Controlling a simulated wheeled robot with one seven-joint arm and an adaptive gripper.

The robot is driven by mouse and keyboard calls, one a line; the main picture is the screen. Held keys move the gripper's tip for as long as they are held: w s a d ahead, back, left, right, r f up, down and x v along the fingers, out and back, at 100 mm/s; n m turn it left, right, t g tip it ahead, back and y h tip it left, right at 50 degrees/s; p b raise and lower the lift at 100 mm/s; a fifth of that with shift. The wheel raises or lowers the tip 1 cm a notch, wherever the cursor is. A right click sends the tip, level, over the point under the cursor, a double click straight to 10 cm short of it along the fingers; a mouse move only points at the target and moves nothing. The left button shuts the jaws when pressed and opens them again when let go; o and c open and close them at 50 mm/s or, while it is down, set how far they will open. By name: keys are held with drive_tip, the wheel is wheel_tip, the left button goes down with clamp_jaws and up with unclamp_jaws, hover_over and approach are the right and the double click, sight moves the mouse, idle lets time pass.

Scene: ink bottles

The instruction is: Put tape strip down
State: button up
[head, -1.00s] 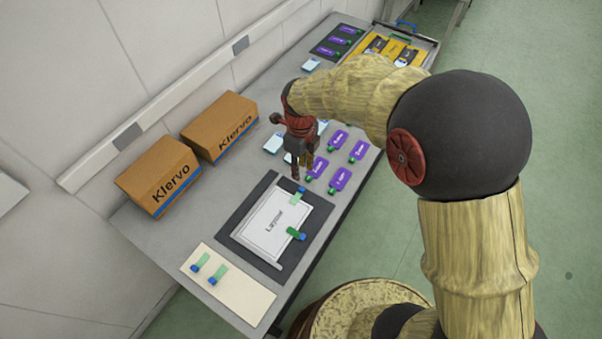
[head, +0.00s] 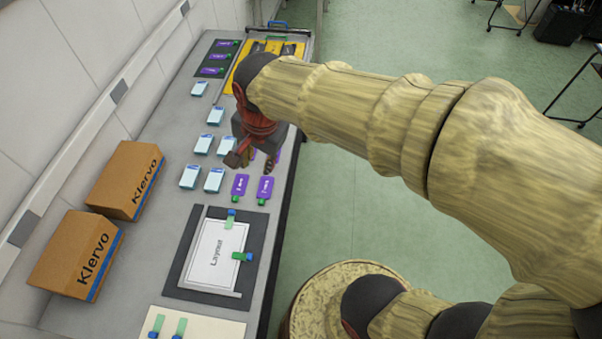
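A white sheet marked "Layout" (head: 216,262) lies on a dark mat (head: 188,250). One green tape strip with a blue end (head: 231,219) lies across the sheet's top edge. A second strip (head: 243,256), green and blue, lies at its right edge. Two more green strips with blue ends, a left one (head: 157,324) and a right one (head: 180,327), lie on a cream board (head: 212,329) cut off by the bottom edge. My gripper (head: 252,161) is above the bottles beyond the mat, fingers apart, with no strip visible between them.
Purple bottles (head: 240,185) and pale blue-white bottles (head: 190,177) lie on the grey table beyond the mat. A yellow-lined tray (head: 303,50) is at the far end.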

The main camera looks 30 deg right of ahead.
drive_tip(key=s+d+r+n+t, duration=0.1)
drive_tip(key=s+d+r+n, duration=0.1)
drive_tip(key=s+n, duration=0.3)
drive_tip(key=s+d+r+n+t, duration=0.1)
drive_tip(key=s+d+r+n, duration=0.1)
drive_tip(key=s+n, duration=0.4)
drive_tip(key=shift+d+r, duration=0.15)
drive_tip(key=shift+d, duration=0.3)
